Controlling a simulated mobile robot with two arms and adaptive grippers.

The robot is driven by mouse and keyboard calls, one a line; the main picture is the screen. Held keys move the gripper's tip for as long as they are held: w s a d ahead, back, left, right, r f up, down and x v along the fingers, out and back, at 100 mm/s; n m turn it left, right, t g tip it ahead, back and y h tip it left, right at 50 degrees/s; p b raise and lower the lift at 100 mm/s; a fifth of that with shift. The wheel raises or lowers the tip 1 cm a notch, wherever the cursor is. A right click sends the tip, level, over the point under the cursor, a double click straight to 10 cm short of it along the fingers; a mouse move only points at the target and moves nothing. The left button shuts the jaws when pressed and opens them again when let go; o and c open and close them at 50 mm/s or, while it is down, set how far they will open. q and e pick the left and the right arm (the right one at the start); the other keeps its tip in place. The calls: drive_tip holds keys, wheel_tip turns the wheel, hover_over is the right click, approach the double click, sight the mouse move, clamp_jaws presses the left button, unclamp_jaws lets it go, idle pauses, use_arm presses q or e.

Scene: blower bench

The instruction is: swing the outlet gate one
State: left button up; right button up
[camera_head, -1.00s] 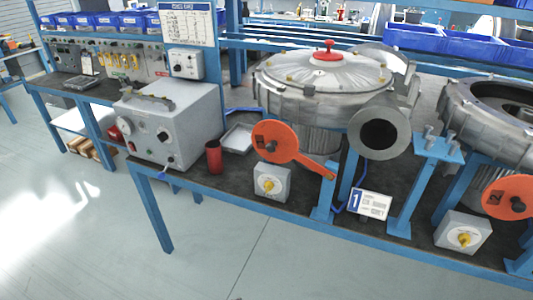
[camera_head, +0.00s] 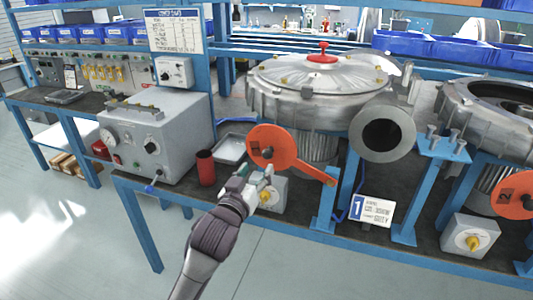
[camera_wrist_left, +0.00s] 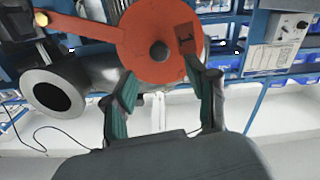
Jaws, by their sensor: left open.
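The outlet gate one is an orange disc (camera_head: 282,143) on a flat arm that runs down right to a pivot on a blue post. It hangs to the left of the blower's round outlet mouth (camera_head: 383,137), which is uncovered. My left gripper (camera_head: 259,176) is open and empty, just below the disc, partly in front of the grey knob box. In the left wrist view the disc (camera_wrist_left: 150,30) lies beyond the fingertips of the open gripper (camera_wrist_left: 162,72); contact cannot be told. My right gripper is not in view.
The knob box (camera_head: 277,201) with its yellow knob stands under the disc. A red cup (camera_head: 205,168), a metal tray (camera_head: 231,149) and a grey instrument box (camera_head: 165,130) are to the left. A number 1 sign (camera_head: 373,210) and a second blower (camera_head: 485,105) are to the right.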

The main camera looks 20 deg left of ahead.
sight(266, 155)
use_arm(q)
drive_tip(key=w+p, duration=0.1)
drive_tip(key=w, duration=0.7)
drive_tip(key=shift+w+d, duration=0.15)
clamp_jaws()
